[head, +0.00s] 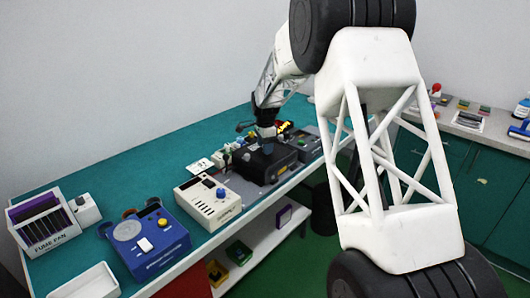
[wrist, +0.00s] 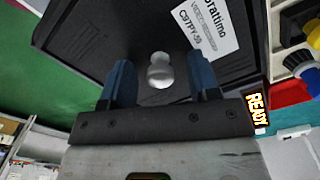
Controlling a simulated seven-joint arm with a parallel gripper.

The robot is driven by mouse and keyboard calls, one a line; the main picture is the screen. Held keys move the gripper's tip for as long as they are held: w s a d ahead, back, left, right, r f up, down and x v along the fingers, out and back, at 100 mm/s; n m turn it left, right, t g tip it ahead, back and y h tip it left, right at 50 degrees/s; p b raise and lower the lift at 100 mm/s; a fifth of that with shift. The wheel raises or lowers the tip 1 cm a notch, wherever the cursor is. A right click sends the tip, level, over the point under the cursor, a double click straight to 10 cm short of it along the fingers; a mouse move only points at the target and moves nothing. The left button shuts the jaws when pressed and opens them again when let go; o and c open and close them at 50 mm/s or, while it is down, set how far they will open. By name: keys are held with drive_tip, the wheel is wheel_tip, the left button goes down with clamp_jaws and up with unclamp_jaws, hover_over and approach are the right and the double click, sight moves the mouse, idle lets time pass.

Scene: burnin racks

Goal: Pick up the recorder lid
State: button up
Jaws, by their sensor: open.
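The recorder lid (wrist: 105,35) is a flat black cover with a white printed label (wrist: 200,30) and a pale round knob (wrist: 160,72) on top. It fills the upper middle of the wrist view. In the head view the black lid (head: 262,163) sits on the dark box at the bench's middle. My gripper (wrist: 162,80) is open, with one blue finger on each side of the knob and a visible gap to each. In the head view my gripper (head: 267,143) is low over the lid and hides the knob. I cannot tell how far the fingertips are above the lid.
A cream unit (head: 207,203) and a blue unit (head: 150,240) stand left of the recorder. A rack marked FUME FAN (head: 45,222) and a white tray (head: 90,284) are farther left. Another grey unit (head: 303,144) stands close on the right. The green bench top (head: 130,165) is clear behind.

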drive_tip(key=shift+c, duration=0.2)
idle(0.4)
clamp_jaws()
drive_tip(key=shift+r, duration=0.1)
drive_tip(key=shift+r, duration=1.45)
drive_tip(key=shift+s+r, duration=0.2)
drive_tip(key=shift+r, duration=0.05)
drive_tip(key=s+d+r, duration=0.1)
drive_tip(key=s+d, duration=0.1)
drive_tip(key=s, duration=1.3)
drive_tip(key=shift+s+d+r, duration=0.15)
drive_tip(key=shift+d, duration=0.05)
